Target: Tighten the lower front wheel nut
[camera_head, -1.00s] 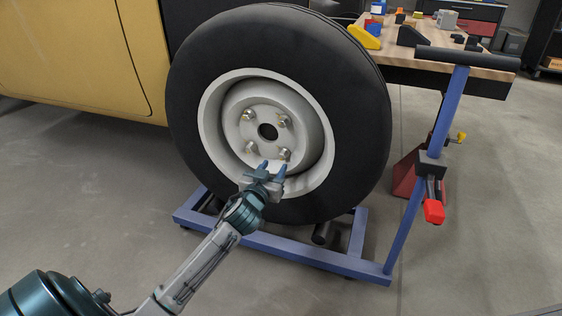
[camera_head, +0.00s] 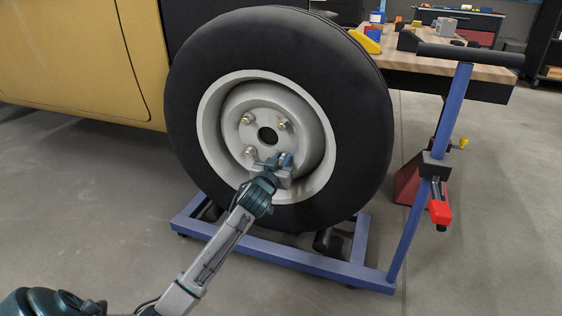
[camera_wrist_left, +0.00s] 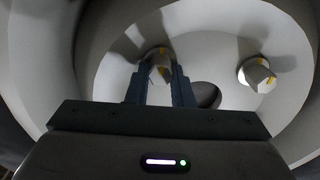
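The wheel (camera_head: 362,130) is a black tyre with a pale rim, and several wheel nuts sit around its centre hole (camera_head: 267,136). My left gripper (camera_head: 279,160) is at the lower right nut and partly hides it in the head view. In the left wrist view that nut (camera_wrist_left: 160,68), with a yellow mark, lies between the tips of my two spread fingers (camera_wrist_left: 160,84). I see no clear closing of the fingers, and contact is hard to tell. Another yellow-marked nut (camera_wrist_left: 257,75) sits to the right. The lower left nut (camera_head: 250,151) is uncovered. My right gripper is out of view.
The wheel stands on a blue wheel dolly (camera_head: 280,256) with an upright post and black handle (camera_head: 468,56) at right. A yellow car body (camera_head: 80,65) is at left. A wooden workbench (camera_head: 480,72) with parts is behind. The grey floor in front is open.

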